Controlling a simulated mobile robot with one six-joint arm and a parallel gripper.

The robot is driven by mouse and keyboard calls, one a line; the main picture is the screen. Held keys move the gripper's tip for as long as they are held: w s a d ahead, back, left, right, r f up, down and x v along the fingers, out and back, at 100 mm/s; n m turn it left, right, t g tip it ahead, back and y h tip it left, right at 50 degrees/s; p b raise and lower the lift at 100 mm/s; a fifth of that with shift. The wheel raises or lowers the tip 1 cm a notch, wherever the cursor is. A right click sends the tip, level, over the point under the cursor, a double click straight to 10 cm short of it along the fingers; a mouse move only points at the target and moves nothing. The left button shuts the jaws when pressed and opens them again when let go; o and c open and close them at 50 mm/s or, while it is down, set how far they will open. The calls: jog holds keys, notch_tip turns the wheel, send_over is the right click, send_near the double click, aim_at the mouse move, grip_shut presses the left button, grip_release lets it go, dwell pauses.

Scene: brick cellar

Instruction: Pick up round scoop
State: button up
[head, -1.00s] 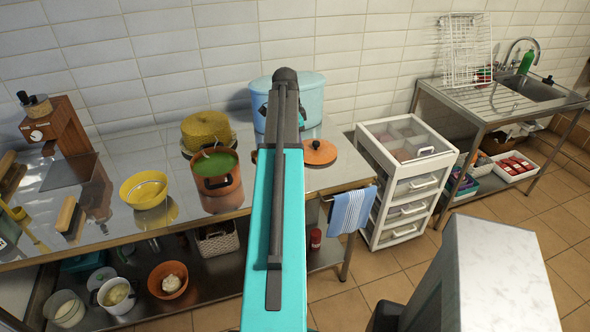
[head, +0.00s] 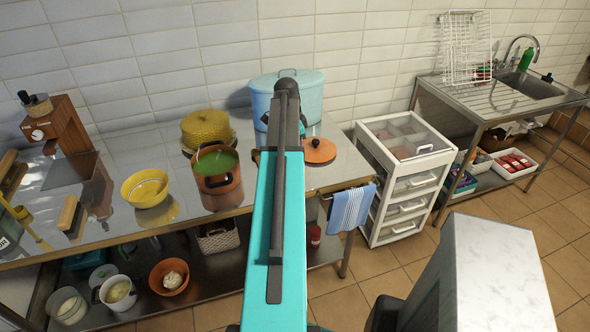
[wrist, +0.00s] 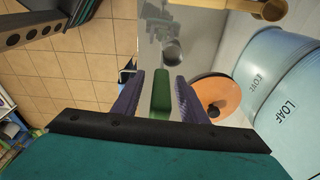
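The round scoop appears to be the item with a green handle (wrist: 162,92) and a grey round metal bowl (wrist: 172,54) in the wrist view, over the shiny steel table (wrist: 203,45). My gripper (wrist: 160,78) has two purple fingers standing apart. The green handle lies between them, with a visible gap on each side, so the gripper looks open around it. Whether the scoop rests on the table is hard to tell. In the head view my arm hides the scoop and the fingers.
An orange lid (head: 319,150) and a light blue loaf bin (head: 312,95) are close by on the table. A pot of green soup (head: 217,165), yellow bowl (head: 145,188) and yellow dome (head: 207,128) stand left. A white drawer cart (head: 405,180) stands right.

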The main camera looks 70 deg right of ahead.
grip_shut()
jog(key=shift+r, duration=0.1)
jog(key=shift+r+b, duration=0.9)
jog(key=shift+r, duration=0.6)
jog(key=a+r+b, duration=0.1)
jog(key=a+b, duration=0.3)
jog(key=a, duration=1.2)
jog(key=shift+r, duration=0.4)
jog(key=shift+s, duration=0.1)
